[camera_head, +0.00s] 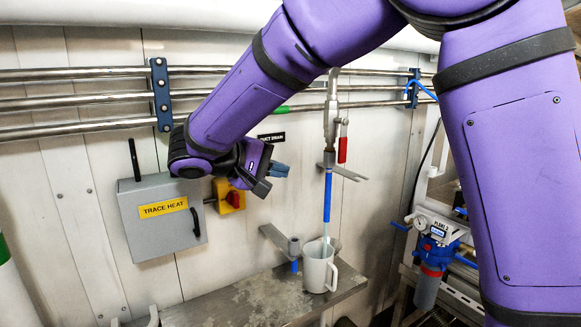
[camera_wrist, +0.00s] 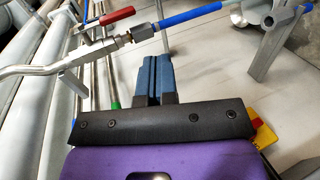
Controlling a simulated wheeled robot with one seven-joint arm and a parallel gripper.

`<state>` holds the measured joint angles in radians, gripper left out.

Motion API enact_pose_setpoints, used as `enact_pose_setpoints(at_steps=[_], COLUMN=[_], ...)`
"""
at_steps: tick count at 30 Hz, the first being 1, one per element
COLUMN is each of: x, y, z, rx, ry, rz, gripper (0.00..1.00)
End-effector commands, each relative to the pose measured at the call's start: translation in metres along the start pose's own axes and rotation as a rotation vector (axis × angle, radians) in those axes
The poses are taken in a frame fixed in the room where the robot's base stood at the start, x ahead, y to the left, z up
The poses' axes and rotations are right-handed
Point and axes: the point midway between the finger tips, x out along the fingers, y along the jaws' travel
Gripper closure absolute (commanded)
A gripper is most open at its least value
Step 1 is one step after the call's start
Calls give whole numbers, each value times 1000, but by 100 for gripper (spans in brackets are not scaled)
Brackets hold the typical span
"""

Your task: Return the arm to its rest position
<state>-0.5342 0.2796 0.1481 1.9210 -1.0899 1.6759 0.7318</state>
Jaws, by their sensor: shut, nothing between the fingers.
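My purple arm reaches in from the upper right in the head view. My gripper (camera_head: 279,170) is at its end, in front of the back wall, right of the trace heat box and left of the vertical drain pipe. In the wrist view my gripper's blue fingers (camera_wrist: 154,58) lie together, shut and empty. The fingers appear apart from the pipe with the red-handled valve (camera_wrist: 103,21).
A grey TRACE HEAT box (camera_head: 163,215) and a red-yellow switch (camera_head: 230,197) are close by my wrist. Below, a white mug (camera_head: 317,271) stands on a metal shelf (camera_head: 240,302) under a blue tube (camera_head: 327,198). Steel pipes (camera_head: 80,96) run along the wall.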

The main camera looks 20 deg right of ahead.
Motion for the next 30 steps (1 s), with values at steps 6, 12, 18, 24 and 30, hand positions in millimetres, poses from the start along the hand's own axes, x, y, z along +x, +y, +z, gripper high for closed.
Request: enact_pose_setpoints(at_steps=[6, 12, 18, 24, 30], x=[-2, -1, 22, 55, 76], y=[-1, 0, 19, 40, 49], z=[0, 1, 30, 90, 149], rx=[0, 0, -4, 6, 53], ry=[0, -2, -46, -99, -107], rz=[0, -5, -109, -328, -549], gripper=[100, 100, 100, 100, 100])
